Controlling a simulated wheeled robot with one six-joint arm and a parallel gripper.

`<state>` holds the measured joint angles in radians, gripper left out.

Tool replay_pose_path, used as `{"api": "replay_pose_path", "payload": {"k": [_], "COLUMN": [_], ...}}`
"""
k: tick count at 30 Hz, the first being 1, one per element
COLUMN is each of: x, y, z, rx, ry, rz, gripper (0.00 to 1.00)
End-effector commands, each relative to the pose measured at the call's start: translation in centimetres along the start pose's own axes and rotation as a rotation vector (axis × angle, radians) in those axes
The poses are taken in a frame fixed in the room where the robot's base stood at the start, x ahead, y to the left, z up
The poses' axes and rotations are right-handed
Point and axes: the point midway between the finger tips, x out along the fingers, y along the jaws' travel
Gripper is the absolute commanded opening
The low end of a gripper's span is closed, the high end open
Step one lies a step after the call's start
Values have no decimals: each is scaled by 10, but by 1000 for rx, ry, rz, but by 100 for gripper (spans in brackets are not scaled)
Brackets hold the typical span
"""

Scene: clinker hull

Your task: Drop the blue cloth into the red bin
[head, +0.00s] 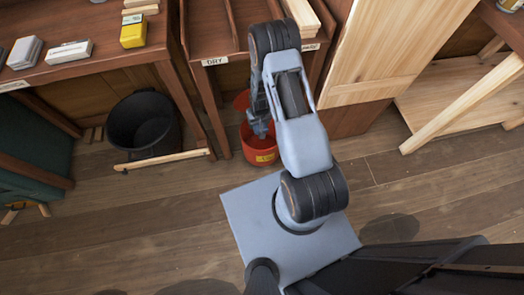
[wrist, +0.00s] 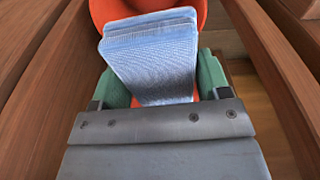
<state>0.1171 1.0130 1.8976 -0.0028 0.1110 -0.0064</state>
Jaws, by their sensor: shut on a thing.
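A folded pale blue cloth (wrist: 152,60) stands between the green finger pads of my gripper (wrist: 162,82) in the wrist view. The gripper is shut on it. The red bin (wrist: 107,12) shows behind and around the cloth in the wrist view. In the head view the red bin (head: 262,157), with a yellow label, stands on the floor beneath the bench front. My gripper (head: 261,130) points down at the bin's mouth there. The cloth cannot be made out in the head view, and the bin's inside is mostly hidden by my arm.
A black bucket (head: 142,122) stands on the floor to the left, with a wooden strip before it. A bench leg (head: 208,105) is close left of the bin. A pale wooden panel (head: 385,45) is at right. The floor in front is clear.

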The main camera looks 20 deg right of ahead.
Motion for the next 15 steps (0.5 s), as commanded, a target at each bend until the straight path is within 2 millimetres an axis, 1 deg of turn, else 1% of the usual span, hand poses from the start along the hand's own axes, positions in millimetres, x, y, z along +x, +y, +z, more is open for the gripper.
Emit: {"api": "replay_pose_path", "payload": {"k": [1, 3, 6, 9, 12, 15], "x": [34, 53, 75, 92, 104, 112], "y": [6, 13, 23, 32, 39, 44], "z": [-4, -11, -19, -25, -30, -33], "rx": [12, 27, 47, 64, 76, 85], "ry": [4, 4, 3, 3, 3, 1], "rz": [1, 3, 5, 7, 8, 9], "gripper": [40, 40, 40, 40, 40, 40]}}
